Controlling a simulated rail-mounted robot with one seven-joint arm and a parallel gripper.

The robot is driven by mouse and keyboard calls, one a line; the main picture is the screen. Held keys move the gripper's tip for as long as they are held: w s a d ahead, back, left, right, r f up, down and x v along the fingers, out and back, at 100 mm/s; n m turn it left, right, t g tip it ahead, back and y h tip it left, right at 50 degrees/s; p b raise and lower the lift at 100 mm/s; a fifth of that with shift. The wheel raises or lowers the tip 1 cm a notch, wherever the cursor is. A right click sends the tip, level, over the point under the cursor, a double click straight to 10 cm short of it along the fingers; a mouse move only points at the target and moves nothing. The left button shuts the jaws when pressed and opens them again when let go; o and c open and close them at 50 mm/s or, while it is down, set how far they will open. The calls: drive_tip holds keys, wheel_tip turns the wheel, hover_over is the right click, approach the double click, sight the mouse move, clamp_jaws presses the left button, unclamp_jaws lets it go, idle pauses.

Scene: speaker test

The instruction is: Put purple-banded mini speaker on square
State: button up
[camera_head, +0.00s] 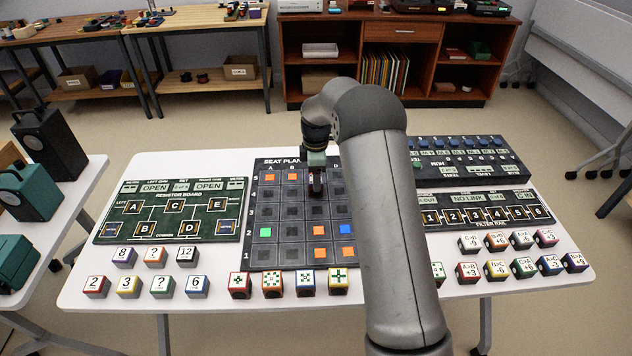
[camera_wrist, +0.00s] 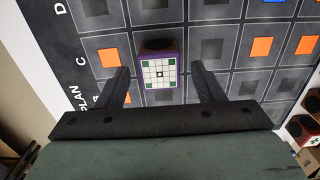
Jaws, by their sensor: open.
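The purple-banded mini speaker (camera_wrist: 160,76) stands on the seat plan board in the wrist view. Its white top face carries a grid with green corners and a black centre. My gripper (camera_wrist: 160,92) is open, one finger to the left and one to the right of the speaker, with gaps visible on both sides. In the head view my gripper (camera_head: 317,188) is over the upper middle of the seat plan board (camera_head: 249,213) and largely hides the speaker. The board has dark squares and several orange ones, plus a green square (camera_head: 265,232) and a blue square (camera_head: 346,229).
The resistor board (camera_head: 125,231) lies left of the seat plan, the filter rail board (camera_head: 484,211) right. My arm hides part of the seat plan's right side.

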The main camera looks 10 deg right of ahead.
wheel_tip(320, 180, up, 9)
drive_tip(key=s+r+m, duration=0.3)
drive_tip(key=s+r, duration=0.1)
drive_tip(key=s, duration=0.4)
drive_tip(key=s+a+m, duration=0.1)
drive_tip(key=s+m, duration=1.1)
drive_tip(key=s, duration=2)
drive_tip(key=shift+a+f+m, duration=0.15)
drive_tip(key=shift+f+m, duration=0.1)
drive_tip(key=shift+m, duration=0.15)
